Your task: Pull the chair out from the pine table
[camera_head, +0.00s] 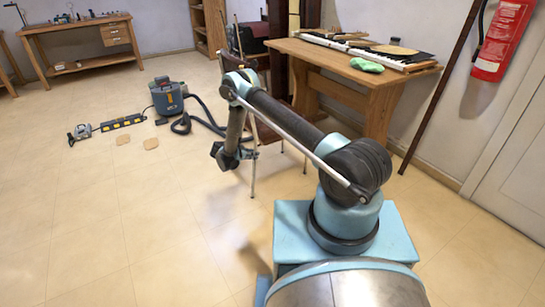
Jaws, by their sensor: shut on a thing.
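The pine table (397,87) stands against the right wall. The chair stands at the table's left end, partly hidden behind my arm. A thin upright post of its back (239,38) rises above my arm, and a slim pale leg (254,178) reaches the floor. My arm reaches up and left, then bends down beside the chair. My gripper (247,153) is low by the chair's near side, shut on the chair. The fingers are small and mostly hidden by the wrist, so the exact grip point is unclear.
A piano keyboard (352,47) and a green cloth (367,65) lie on the table. A blue vacuum cleaner (168,97) with its hose stands left of the chair. A dark pole (437,88) leans on the right wall. The floor at front left is clear.

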